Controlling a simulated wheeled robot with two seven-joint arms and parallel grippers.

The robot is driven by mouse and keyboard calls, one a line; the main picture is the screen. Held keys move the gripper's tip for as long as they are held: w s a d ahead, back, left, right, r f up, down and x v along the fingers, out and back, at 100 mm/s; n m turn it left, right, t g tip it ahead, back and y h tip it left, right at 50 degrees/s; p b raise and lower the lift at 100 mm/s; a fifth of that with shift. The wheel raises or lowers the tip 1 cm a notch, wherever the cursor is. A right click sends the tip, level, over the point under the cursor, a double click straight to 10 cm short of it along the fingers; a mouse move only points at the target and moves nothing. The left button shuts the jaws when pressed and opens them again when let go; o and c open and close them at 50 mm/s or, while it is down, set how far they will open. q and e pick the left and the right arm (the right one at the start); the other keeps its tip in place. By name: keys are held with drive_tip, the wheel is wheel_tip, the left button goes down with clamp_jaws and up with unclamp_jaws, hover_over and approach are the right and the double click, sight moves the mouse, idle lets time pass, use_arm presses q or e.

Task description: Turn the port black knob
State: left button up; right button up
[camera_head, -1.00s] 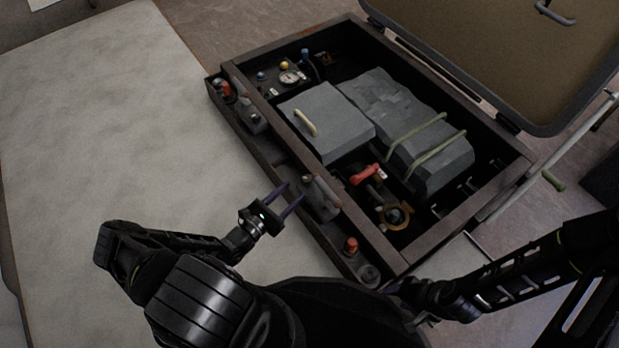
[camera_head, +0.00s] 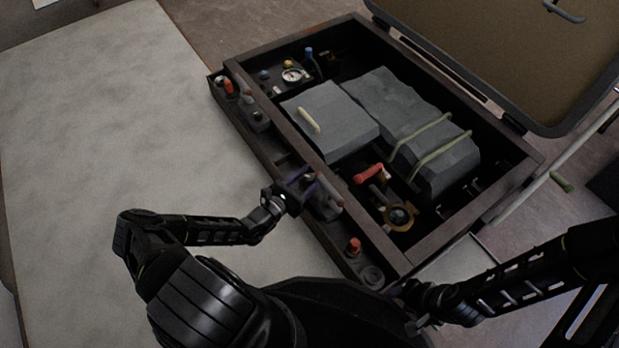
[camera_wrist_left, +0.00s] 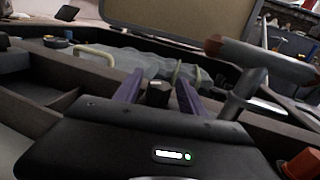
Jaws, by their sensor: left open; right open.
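My left gripper (camera_head: 310,184) is open at the near rail of the box, its two purple fingers pointing toward the rail. In the left wrist view a small black knob (camera_wrist_left: 158,94) stands between the spread purple fingers (camera_wrist_left: 159,88), with a gap visible on either side. In the head view the gripper largely hides this knob. A lever with a grey post and a brown-red grip (camera_wrist_left: 262,62) stands just right of the fingers. My right gripper (camera_head: 416,325) is low at the right, beside the box's near corner, open and small in view.
The dark box holds grey blocks (camera_head: 333,118), a red handle (camera_head: 368,173), a brass ring fitting (camera_head: 399,215) and a gauge (camera_head: 291,76). An orange-red knob (camera_head: 353,246) sits nearer on the rail. The pale tabletop (camera_head: 90,130) to the left is clear.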

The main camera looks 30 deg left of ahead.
use_arm(q)
drive_tip(key=shift+c, duration=0.3)
clamp_jaws()
idle(0.5)
drive_tip(key=shift+f+m+g+h+b, duration=0.2)
drive_tip(key=shift+m+g+h+b, duration=0.2)
drive_tip(key=shift+m+h+b, duration=0.5)
drive_tip(key=m+g+h+b, duration=0.1)
drive_tip(key=h+b, duration=0.1)
drive_tip(key=h, duration=0.1)
drive_tip(key=shift+m+g+b, duration=0.3)
drive_tip(key=shift+m+b, duration=0.05)
drive_tip(key=shift+m, duration=0.05)
drive_tip(key=shift+r+m+g+h+b, duration=0.1)
drive_tip(key=shift+m+g+h+b, duration=0.2)
drive_tip(key=shift+m+g+h, duration=0.65)
drive_tip(key=shift+r+m+g+h, duration=0.1)
drive_tip(key=shift+m+g+h, duration=1.85)
drive_tip(key=shift+g, duration=0.4)
